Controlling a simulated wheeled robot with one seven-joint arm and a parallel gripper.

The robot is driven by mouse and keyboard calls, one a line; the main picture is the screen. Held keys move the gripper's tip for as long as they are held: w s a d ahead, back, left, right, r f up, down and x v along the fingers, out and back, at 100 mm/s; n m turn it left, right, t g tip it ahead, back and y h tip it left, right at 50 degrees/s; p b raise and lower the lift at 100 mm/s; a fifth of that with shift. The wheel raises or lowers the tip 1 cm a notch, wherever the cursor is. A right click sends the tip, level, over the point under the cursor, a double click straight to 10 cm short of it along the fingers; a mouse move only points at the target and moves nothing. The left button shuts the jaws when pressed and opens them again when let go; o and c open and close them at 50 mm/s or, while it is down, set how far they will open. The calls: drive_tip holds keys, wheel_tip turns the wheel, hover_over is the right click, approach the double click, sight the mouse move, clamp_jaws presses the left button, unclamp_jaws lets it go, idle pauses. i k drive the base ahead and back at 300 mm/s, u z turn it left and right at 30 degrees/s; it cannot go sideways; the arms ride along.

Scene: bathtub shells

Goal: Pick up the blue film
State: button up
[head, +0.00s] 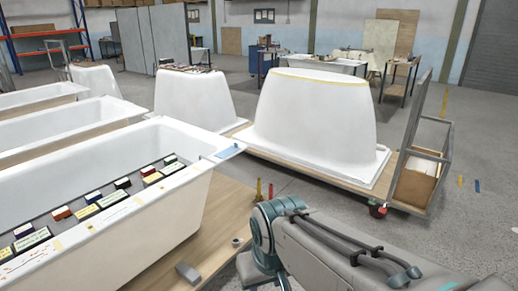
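A small flat light-blue piece, which looks like the blue film (230,152), lies on the near right rim corner of the white bathtub shell (165,215) in the head view. It sits at the outer edge of the rim. My arm comes in from the lower right, with its teal joint below and to the right of the blue piece and apart from it. My gripper's fingers do not show, so their state and distance from the film are hidden.
Boxes and papers lie on a dark board (90,205) across the tub. A grey block (188,273) and a small ring (237,242) lie on the wooden base (222,212). An upturned shell (315,120) stands behind. Open concrete floor (470,240) lies at right.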

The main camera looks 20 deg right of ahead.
sight(232, 150)
drive_tip(key=z, duration=0.95)
drive_tip(key=i, duration=1.4)
drive_tip(key=z, duration=0.4)
drive_tip(key=i, duration=1.35)
drive_tip(key=u, duration=1.45)
drive_tip(key=i, duration=0.9)
drive_tip(key=u, duration=0.95)
